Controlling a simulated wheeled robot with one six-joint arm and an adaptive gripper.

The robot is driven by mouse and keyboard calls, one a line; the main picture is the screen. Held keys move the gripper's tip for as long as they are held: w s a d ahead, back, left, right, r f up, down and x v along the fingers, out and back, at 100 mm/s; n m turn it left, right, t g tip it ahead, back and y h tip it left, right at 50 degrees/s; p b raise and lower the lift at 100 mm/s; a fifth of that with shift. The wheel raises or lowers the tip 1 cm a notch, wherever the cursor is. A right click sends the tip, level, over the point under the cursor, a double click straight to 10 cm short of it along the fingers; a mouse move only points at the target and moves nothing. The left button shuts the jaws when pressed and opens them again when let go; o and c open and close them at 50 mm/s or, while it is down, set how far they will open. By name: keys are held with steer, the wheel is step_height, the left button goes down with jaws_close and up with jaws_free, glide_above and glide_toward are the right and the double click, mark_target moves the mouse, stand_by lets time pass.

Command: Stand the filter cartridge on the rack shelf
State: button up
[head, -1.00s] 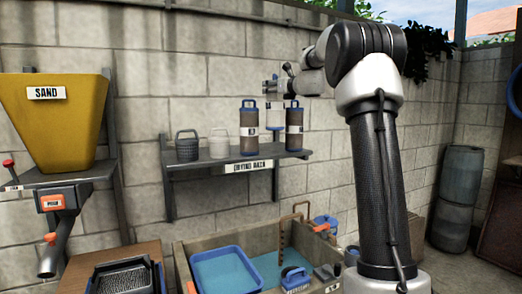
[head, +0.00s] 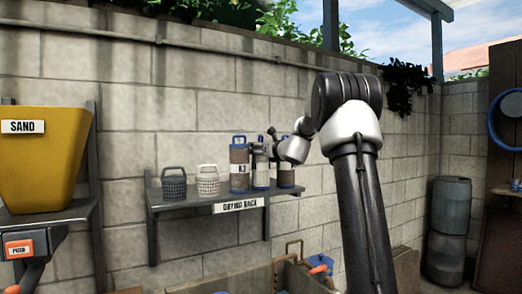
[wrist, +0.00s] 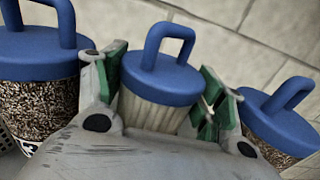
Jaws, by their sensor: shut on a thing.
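The filter cartridge, pale and pleated with a blue cap and looped handle, is upright between my gripper's green-padded fingers in the wrist view (wrist: 160,85). My gripper (wrist: 163,80) is shut on it just below the cap. In the head view the held cartridge (head: 261,172) is between two brown cartridges, over the drying rack shelf (head: 190,201). Its base looks about level with theirs; whether it touches the shelf I cannot tell. My gripper (head: 262,150) partly covers its top there.
A brown cartridge (head: 239,170) stands close on the left and another (head: 286,177) on the right, partly hidden by my arm. A white basket (head: 208,181) and a grey basket (head: 174,185) stand farther left. The block wall is behind the shelf.

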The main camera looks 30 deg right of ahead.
steer(key=o, duration=1.5)
